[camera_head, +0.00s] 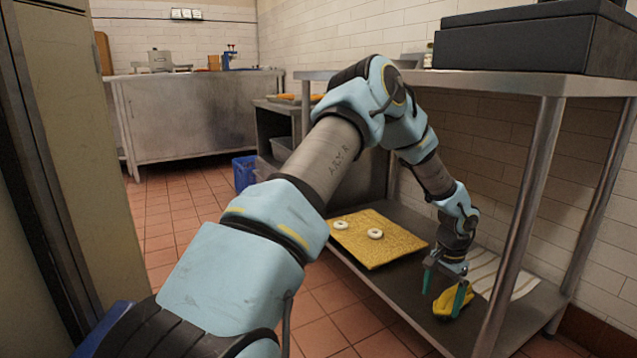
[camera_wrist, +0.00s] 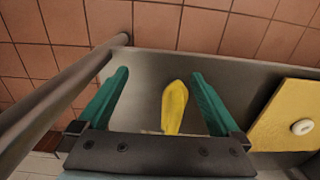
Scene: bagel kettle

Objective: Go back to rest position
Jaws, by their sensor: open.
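My gripper (camera_head: 443,288) hangs over the lower metal shelf (camera_head: 405,290) of the table on the right. In the wrist view, its two green fingers (camera_wrist: 160,75) are spread wide apart. A long yellow object (camera_wrist: 174,107), perhaps a banana, lies on the shelf in the gap between them. Neither finger visibly touches it. In the head view, the yellow object (camera_head: 443,301) is partly hidden behind a finger. I cannot tell the exact height of the fingers above the shelf.
A yellow mat (camera_head: 375,250) with two white rings (camera_head: 375,233) lies on the same shelf. A striped cloth (camera_head: 510,276) lies behind my gripper. A table leg (camera_head: 522,220) stands close to my gripper, and the upper shelf (camera_head: 500,82) is overhead. A blue crate (camera_head: 244,172) stands on the floor.

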